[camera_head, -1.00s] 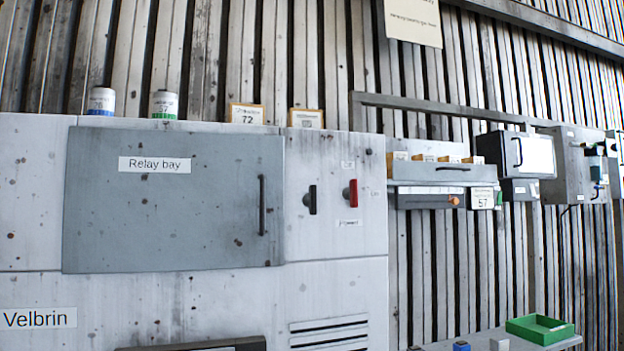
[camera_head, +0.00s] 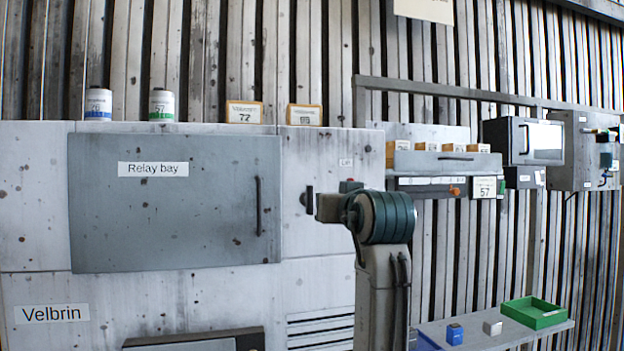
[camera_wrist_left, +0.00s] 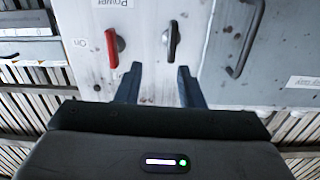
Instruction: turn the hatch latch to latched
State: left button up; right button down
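A black upright turn handle (camera_head: 309,200), which seems to be the hatch latch, sits on the panel right of the grey "Relay bay" hatch (camera_head: 175,215). It also shows in the left wrist view (camera_wrist_left: 173,41), which is upside down. My left gripper (camera_wrist_left: 158,72) is open and empty there, its two fingers apart and pointing at the panel. The black handle lies beyond the fingertips, nearer the right finger, apparently untouched. In the head view one of my arms stands before the panel, and its gripper cannot be made out. My right gripper is not in view.
A red handle (camera_wrist_left: 113,47) labelled "Power" is beside the black one; my arm mostly hides it in the head view. The hatch's bar handle (camera_wrist_left: 247,40) is on the other side. A shelf with a green tray (camera_head: 534,313) stands at lower right.

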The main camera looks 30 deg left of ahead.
aim_at(311, 189)
pick_arm(q)
jog(key=shift+n, duration=0.5)
jog(key=w+a+p, duration=0.1)
jog(key=a, duration=0.1)
jog(key=w+a+r+p, duration=0.1)
jog(key=w+a+p, duration=0.1)
jog(key=a, duration=0.1)
jog(key=w+a+r+p, duration=0.1)
jog(key=a+p, duration=0.1)
jog(key=a, duration=0.1)
jog(key=shift+w+a+r, duration=0.1)
jog(key=shift+w+r, duration=0.1)
jog(key=shift+w+a+f, duration=0.15)
jog(key=shift+w+a, duration=0.05)
jog(key=shift+w, duration=0.2)
grip_shut()
